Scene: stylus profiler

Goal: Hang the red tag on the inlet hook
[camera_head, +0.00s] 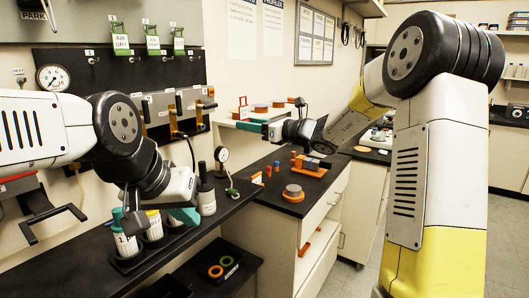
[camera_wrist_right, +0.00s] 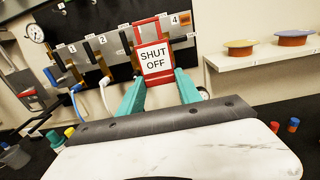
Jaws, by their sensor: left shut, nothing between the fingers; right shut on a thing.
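The red tag (camera_wrist_right: 154,58) has a red frame and a white plate reading SHUT OFF. It is upright between the teal fingers of my right gripper (camera_wrist_right: 160,92), which is shut on its lower part. In the head view the tag (camera_head: 243,108) stands at the tips of my right gripper (camera_head: 250,126), in front of the white shelf. My left gripper (camera_head: 184,216) is shut and empty, low over the dark bench beside the bottles. A small hook (camera_head: 20,82) under a label is on the left wall; the label is too small to read surely.
A gauge (camera_head: 53,77) and numbered valves with handles (camera_wrist_right: 104,62) are on the wall below. Capped bottles (camera_head: 152,226) and a dial indicator (camera_head: 222,155) stand on the bench. A shelf (camera_head: 228,121) holds orange discs.

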